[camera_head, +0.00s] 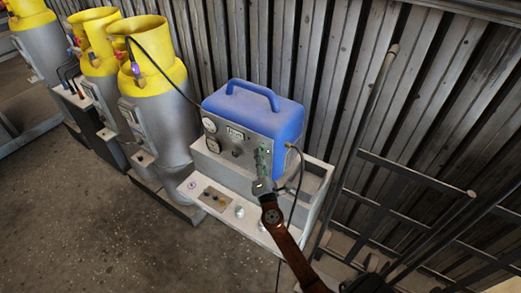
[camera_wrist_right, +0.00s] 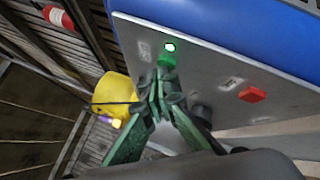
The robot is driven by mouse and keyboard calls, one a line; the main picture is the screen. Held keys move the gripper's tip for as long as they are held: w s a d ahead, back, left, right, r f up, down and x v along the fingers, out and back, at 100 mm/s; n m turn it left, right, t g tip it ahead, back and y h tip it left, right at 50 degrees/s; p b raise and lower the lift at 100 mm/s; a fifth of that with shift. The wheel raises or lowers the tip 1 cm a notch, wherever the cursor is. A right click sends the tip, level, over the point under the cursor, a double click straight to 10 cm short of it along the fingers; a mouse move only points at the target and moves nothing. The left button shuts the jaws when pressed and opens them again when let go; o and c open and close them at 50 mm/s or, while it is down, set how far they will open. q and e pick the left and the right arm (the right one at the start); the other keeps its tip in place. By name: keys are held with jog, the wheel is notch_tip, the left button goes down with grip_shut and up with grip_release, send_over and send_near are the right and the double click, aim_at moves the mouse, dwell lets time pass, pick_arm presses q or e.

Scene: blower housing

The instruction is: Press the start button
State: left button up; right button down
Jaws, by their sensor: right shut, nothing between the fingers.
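The blue machine (camera_head: 262,112) has a grey front panel (camera_head: 220,132) with gauges and switches; the panel also shows in the right wrist view (camera_wrist_right: 222,72). There a round green light (camera_wrist_right: 169,46) glows near the panel's top edge, and a red switch (camera_wrist_right: 252,94) sits to the right. My right gripper (camera_head: 262,158) is in front of the panel's right part. In the wrist view its green fingers (camera_wrist_right: 162,82) are together and empty, with tips just below the green light. Whether they touch the panel, I cannot tell. No start button label is readable. My left gripper is out of view.
The machine stands on a grey cabinet (camera_head: 312,186) with a lower ledge (camera_head: 187,187) of small buttons. Yellow-topped grey cylinders (camera_head: 160,90) stand to the left. A corrugated wall (camera_head: 335,70) is behind, and a dark metal rack (camera_head: 400,205) is at right. The floor at front left is clear.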

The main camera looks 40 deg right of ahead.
jog(key=shift+s+a, duration=0.2)
jog(key=shift+a, duration=0.25)
jog(key=shift+a, duration=0.1)
jog(key=a, duration=0.1)
jog(key=s+a, duration=0.1)
jog(key=a, duration=0.1)
jog(key=s+a, duration=0.1)
jog(key=a, duration=0.1)
jog(key=shift+s+a, duration=0.1)
jog(key=shift+a, duration=0.05)
jog(key=shift+s, duration=0.1)
dwell(0.8)
